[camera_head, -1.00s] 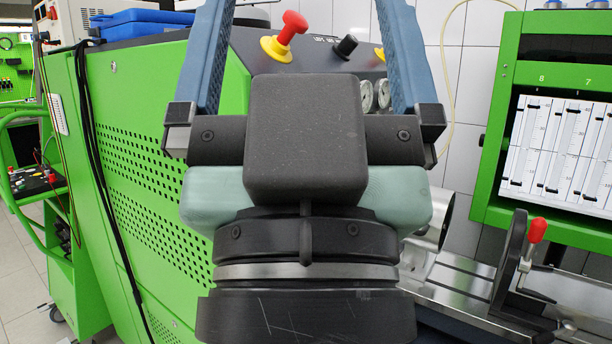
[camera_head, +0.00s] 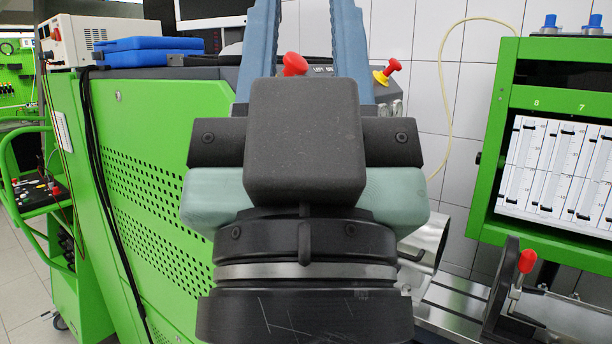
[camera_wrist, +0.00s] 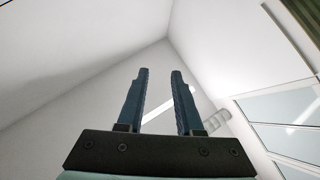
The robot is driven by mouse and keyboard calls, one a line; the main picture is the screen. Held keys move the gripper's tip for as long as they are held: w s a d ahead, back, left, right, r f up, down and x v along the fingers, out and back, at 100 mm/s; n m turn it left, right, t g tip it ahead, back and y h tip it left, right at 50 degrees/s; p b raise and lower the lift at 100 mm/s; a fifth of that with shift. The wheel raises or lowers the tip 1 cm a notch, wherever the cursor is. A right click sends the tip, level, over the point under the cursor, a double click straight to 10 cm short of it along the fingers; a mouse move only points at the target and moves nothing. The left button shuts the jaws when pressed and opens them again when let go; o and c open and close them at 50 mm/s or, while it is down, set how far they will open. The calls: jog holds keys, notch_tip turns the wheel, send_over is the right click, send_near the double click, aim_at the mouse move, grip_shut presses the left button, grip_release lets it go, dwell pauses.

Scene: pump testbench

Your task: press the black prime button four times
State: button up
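My gripper (camera_head: 304,5) points up in front of the green testbench (camera_head: 150,190), and its two blue fingers run up to the top edge of the head view. The wrist view shows both fingers (camera_wrist: 160,72) apart with nothing between them. The black button is not visible now; the fingers and the dark gripper body cover the middle of the panel. A red button (camera_head: 295,64) shows between the fingers. A red button on a yellow base (camera_head: 387,71) stands right of the right finger.
A blue case (camera_head: 150,50) and a beige instrument (camera_head: 88,38) stand on the bench at left. A green frame with a scale panel (camera_head: 560,165) and a red-handled clamp (camera_head: 526,262) are at right. The wrist view shows walls, ceiling and a window (camera_wrist: 280,115).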

grip_shut()
dwell(1.2)
